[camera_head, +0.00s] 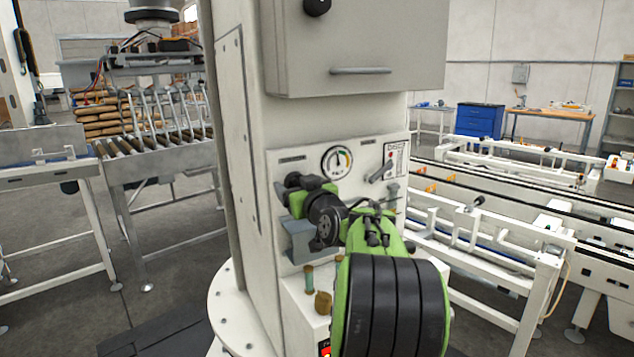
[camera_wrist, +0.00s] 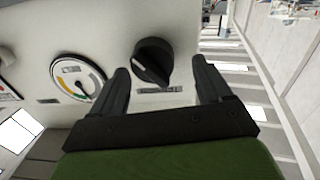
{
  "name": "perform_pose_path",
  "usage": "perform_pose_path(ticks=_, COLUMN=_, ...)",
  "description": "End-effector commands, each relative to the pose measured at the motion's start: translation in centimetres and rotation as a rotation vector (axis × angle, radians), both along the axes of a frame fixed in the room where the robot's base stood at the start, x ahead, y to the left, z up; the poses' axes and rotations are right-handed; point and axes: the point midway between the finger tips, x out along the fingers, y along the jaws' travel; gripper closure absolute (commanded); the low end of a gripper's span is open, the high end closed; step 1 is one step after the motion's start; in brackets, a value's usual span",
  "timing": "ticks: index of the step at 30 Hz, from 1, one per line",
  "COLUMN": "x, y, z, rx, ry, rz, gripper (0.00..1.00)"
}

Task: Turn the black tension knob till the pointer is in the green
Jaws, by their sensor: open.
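The black tension knob (camera_wrist: 152,62) is on the pale panel in the wrist view, round with a light line across its grip. My gripper (camera_wrist: 160,66) is open, with one black finger on each side of the knob; a gap shows on the right, and I cannot tell whether the left finger touches. In the head view my gripper (camera_head: 288,184) is at the panel's left part and the knob is hard to make out from the fingers. The round gauge (camera_wrist: 78,78) has a coloured arc; it also shows in the head view (camera_head: 337,162). Its pointer's exact zone is too small to tell.
A lever switch (camera_head: 382,170) sits right of the gauge. A grey cabinet (camera_head: 360,45) hangs above the panel. A grey bracket (camera_head: 298,240) and small posts (camera_head: 309,280) stand below my gripper. Conveyors (camera_head: 165,150) lie left and right of the column.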

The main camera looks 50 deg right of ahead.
Motion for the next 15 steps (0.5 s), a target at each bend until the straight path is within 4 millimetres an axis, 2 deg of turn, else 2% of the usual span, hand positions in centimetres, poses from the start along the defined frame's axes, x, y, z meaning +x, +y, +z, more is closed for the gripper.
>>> perform_pose_path(ticks=3, x=-0.03, y=0.04, z=0.0, rx=0.0, ry=0.0, rz=0.0, gripper=0.22)
perform_pose_path(ticks=12, x=0.07, y=0.26, z=0.01, rx=0.001, ry=-0.001, rz=0.006, gripper=0.68)
perform_pose_path(ticks=14, x=0.12, y=0.32, z=0.02, rx=0.001, ry=-0.001, rz=0.008, gripper=0.77)
perform_pose_path(ticks=15, x=0.16, y=0.37, z=0.01, rx=0.001, ry=-0.001, rz=0.009, gripper=0.79)
